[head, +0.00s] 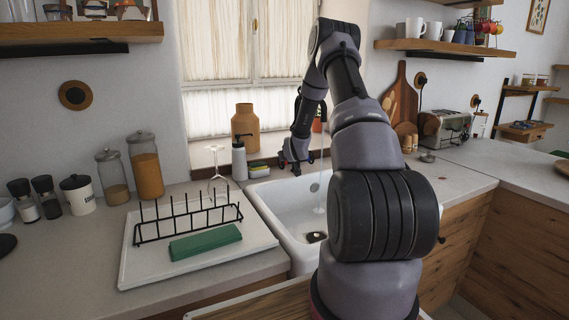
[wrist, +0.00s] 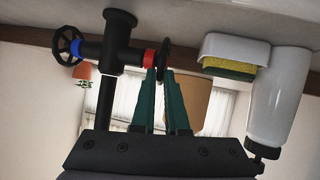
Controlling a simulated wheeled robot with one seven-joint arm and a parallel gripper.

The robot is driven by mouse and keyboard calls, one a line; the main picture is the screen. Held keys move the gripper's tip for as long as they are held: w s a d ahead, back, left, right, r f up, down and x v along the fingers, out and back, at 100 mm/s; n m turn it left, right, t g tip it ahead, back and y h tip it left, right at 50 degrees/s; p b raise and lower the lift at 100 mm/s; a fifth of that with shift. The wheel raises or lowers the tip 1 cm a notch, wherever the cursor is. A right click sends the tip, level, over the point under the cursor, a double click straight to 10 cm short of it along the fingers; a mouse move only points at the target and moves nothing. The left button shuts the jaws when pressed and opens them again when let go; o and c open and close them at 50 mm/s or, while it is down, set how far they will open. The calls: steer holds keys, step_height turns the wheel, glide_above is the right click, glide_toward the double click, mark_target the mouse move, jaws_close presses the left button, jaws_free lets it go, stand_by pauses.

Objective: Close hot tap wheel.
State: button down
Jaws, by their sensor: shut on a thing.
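The wrist view shows the black tap (wrist: 112,52) upside down. Its hot wheel (wrist: 165,50) is a dark wheel beside a red collar (wrist: 149,59). The cold wheel (wrist: 67,46) sits at the other end, beside a blue collar. My gripper (wrist: 160,72) has green fingers, and their tips are shut on the hot wheel's rim. In the head view my gripper (head: 289,162) is at the back left of the sink, and my arm hides much of the tap. A thin stream of water (head: 320,185) falls into the white sink (head: 280,205).
A white soap dispenser (head: 239,160) and a sponge in a holder (head: 259,169) stand close left of my gripper, with a tan jug (head: 245,126) behind. A toaster (head: 445,130) stands right.

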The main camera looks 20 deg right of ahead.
steer(key=shift+w+r+n+g, duration=0.15)
steer(key=shift+w+r+g, duration=0.25)
steer(key=shift+g, duration=0.7)
steer(key=shift+w+r+n+g, duration=0.1)
steer(key=shift+w+r+g, duration=0.3)
steer(key=shift+g, duration=0.7)
steer(key=shift+w+r+n+g, duration=0.15)
steer(key=shift+w+g, duration=0.4)
steer(key=shift+g, duration=0.55)
steer(key=c, duration=0.9)
jaws_free()
steer(key=shift+c, duration=0.2)
steer(key=shift+f, duration=0.1)
steer(key=v, duration=1)
steer(key=shift+r, duration=0.45)
steer(key=shift+s, duration=0.1)
